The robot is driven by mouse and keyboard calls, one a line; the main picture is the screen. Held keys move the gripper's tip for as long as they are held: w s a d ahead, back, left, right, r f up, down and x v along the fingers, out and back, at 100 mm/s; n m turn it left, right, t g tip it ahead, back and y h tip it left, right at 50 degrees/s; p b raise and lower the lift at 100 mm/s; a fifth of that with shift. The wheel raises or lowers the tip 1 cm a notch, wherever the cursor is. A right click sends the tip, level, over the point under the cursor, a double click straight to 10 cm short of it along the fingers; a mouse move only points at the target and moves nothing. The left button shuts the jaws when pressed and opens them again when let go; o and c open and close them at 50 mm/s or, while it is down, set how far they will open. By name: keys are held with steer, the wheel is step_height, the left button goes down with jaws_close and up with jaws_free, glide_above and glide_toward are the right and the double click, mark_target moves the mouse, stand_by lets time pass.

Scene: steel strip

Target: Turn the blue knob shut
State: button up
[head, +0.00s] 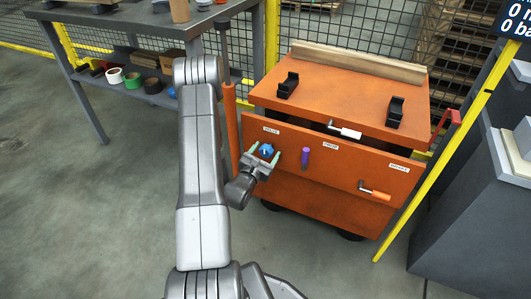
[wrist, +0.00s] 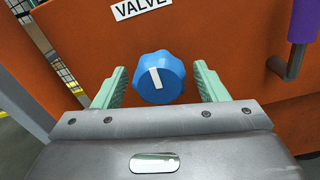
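The blue knob (wrist: 159,78) is scalloped, with a white pointer line on its face, and sits on an orange panel under a label reading VALVE (wrist: 140,8). In the wrist view the line is tilted slightly left of upright. The knob also shows in the head view (head: 266,149), at the left of the cabinet front. My gripper (wrist: 161,83) has its green fingers spread, one on each side of the knob, with a visible gap on both sides. In the head view my gripper (head: 264,155) is at the panel, right at the knob.
A purple handle (head: 305,157) stands right of the knob; it also shows in the wrist view (wrist: 303,20). An orange-handled lever (head: 375,192) and a white-handled lever (head: 345,132) are farther right. Black brackets (head: 288,85) stand on the orange cabinet top (head: 340,95). A workbench (head: 120,25) is at left.

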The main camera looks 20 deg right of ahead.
steer(key=p+v, duration=0.2)
steer(key=v, duration=1.1)
steer(key=shift+s+a, duration=0.25)
steer(key=shift+s, duration=0.05)
steer(key=b+x, duration=0.2)
steer(key=x, duration=1.1)
steer(key=shift+w+d, duration=0.25)
steer(key=shift+w, duration=0.1)
